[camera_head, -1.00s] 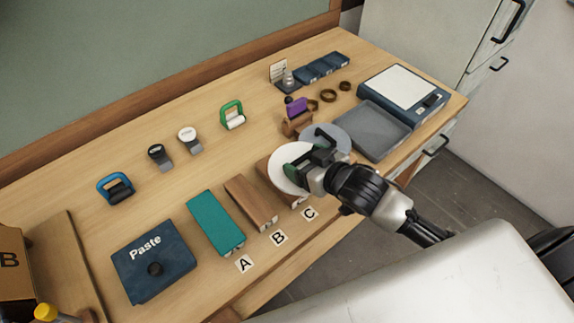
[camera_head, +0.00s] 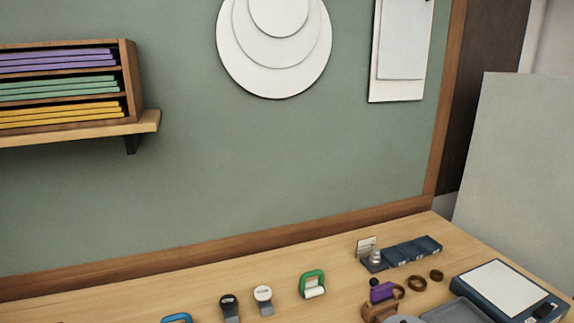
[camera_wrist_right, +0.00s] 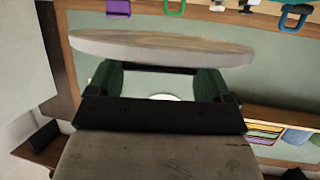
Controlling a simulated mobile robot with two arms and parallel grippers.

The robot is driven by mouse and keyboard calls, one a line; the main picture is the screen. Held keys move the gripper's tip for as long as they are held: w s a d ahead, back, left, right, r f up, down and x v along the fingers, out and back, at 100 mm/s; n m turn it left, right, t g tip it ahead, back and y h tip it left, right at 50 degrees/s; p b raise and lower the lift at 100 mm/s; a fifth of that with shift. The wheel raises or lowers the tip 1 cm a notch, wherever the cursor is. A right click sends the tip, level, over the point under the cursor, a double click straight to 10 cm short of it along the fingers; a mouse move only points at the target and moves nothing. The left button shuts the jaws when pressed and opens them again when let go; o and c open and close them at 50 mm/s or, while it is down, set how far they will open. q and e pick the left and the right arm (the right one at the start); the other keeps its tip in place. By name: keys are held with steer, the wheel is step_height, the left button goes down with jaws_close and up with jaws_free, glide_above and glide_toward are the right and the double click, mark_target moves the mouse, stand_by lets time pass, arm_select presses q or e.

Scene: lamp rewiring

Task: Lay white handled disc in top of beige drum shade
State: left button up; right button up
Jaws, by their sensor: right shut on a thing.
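My right gripper (camera_wrist_right: 160,80) shows in the right wrist view, with a green finger on either side. It is shut on the white handled disc (camera_wrist_right: 160,48), whose broad face and thick pale rim show nearly edge-on beyond the fingers. The disc's handle is mostly hidden between the fingers. Neither gripper shows in the head view now, and my left gripper is in no view. I see no beige drum shade in the current frames.
The wooden bench (camera_head: 330,285) carries a green-handled roller (camera_head: 312,284), two stamp-like tools, a purple-topped wooden piece (camera_head: 381,291), dark rings and a blue scale (camera_head: 508,288). A shelf (camera_head: 70,125) with coloured sheets and round white plates (camera_head: 274,75) are on the green wall.

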steer(key=shift+s+a+r+m+h, duration=0.1)
steer(key=shift+s+a+m+h, duration=0.35)
steer(key=shift+s+m+h, duration=0.4)
steer(key=shift+w+h, duration=0.15)
steer(key=shift+h, duration=0.1)
